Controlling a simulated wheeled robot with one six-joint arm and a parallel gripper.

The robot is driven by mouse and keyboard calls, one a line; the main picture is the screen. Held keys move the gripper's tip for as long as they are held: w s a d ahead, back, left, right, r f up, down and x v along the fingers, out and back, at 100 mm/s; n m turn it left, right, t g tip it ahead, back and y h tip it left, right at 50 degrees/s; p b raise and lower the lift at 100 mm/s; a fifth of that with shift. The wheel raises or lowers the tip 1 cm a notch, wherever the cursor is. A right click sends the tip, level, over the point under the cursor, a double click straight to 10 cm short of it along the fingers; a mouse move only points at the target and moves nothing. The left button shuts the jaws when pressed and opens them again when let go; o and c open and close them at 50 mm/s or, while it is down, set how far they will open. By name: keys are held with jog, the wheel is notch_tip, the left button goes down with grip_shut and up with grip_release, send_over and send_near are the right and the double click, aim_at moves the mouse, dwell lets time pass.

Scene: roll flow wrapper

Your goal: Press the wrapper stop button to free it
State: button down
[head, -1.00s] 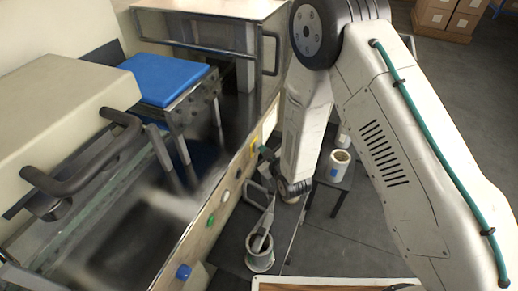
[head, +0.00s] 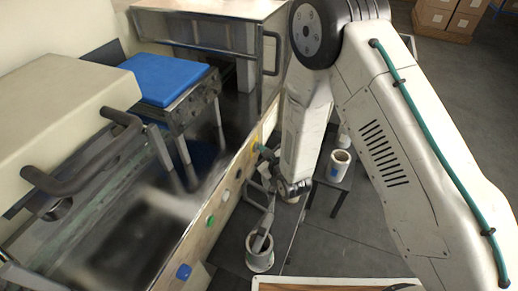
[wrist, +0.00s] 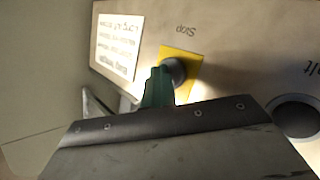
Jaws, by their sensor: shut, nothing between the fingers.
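The stop button (wrist: 175,70) is a round dark grey knob on a yellow square plate (wrist: 183,56) in the wrist view. The word "Stop" is printed upside down beside the plate. My gripper (wrist: 157,86) is shut and empty, with its green fingertips at the button's left edge and partly over the yellow plate. I cannot tell whether they touch the button or how far it is pushed in. In the head view, the yellow plate (head: 255,140) shows at the far end of the wrapper's front panel, and my gripper is small and partly hidden by my arm.
A dark round knob (wrist: 297,117) is at the right of the wrist view, and a printed notice (wrist: 117,47) is at its left. Along the panel are a green button (head: 211,220) and a blue button (head: 183,271). A roll (head: 340,165) stands on a small stand.

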jog(key=s+d, duration=0.2)
jog(key=d, duration=0.3)
jog(key=shift+d, duration=0.35)
jog(key=shift+f, duration=0.1)
dwell(0.3)
